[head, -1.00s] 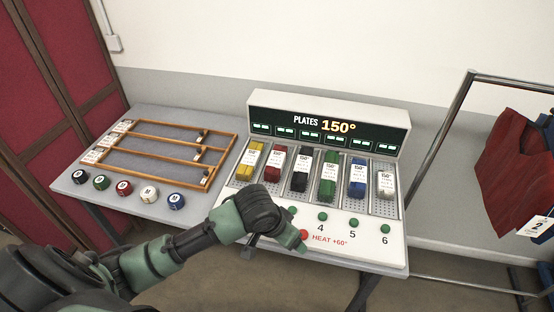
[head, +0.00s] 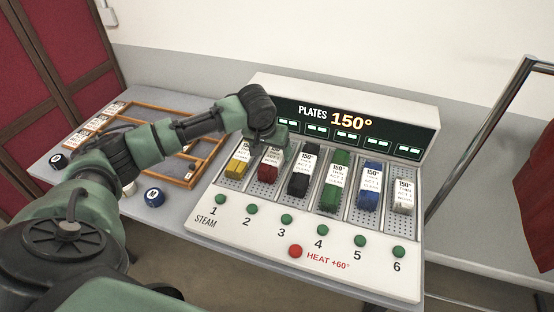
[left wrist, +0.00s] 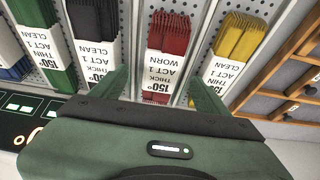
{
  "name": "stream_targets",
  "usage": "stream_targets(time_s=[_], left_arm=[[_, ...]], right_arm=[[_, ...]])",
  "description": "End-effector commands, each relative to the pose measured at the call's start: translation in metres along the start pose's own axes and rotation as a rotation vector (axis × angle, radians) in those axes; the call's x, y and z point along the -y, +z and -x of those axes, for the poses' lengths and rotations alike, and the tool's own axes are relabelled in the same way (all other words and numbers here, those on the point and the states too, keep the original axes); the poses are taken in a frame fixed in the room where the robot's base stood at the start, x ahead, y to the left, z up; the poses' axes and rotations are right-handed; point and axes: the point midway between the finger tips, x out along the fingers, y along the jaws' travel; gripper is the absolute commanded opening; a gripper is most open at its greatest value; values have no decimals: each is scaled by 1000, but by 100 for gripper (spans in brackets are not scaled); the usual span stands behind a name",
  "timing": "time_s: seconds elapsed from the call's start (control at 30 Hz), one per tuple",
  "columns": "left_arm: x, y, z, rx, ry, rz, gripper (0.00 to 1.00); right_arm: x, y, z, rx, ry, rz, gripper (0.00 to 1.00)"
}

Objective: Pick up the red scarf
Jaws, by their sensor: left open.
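The red scarf (head: 269,172) lies folded in the second slot from the left of the plate machine, with a white label at its far end. In the left wrist view the red scarf (left wrist: 169,32) is ahead of the fingers, and its label reads "150°, thick, act 1, worn". My left gripper (head: 281,148) is over the label end of the red scarf and hides part of it. In the left wrist view the left gripper (left wrist: 160,92) is open, its fingers on either side of the label, with nothing gripped. My right gripper is out of view.
A yellow scarf (head: 238,169) and a black scarf (head: 302,180) lie in the neighbouring slots. Green, blue and white ones are further right. The machine's display (head: 348,122) stands behind the slots. Green buttons and a red heat button (head: 295,251) line its front.

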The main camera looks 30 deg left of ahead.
Motion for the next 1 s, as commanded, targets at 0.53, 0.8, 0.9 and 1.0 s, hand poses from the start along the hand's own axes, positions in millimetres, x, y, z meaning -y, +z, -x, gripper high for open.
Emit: stream_targets(time_s=[0.53, 0.8, 0.9, 1.0], left_arm=[[3, -2, -60, -1, 0, -3, 75], [3, -2, -60, -1, 0, -3, 50], [3, -2, -60, -1, 0, -3, 23], [3, -2, -60, -2, 0, -3, 5]], right_arm=[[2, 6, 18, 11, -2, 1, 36], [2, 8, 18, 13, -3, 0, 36], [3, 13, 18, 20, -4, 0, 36], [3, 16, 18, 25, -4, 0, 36]])
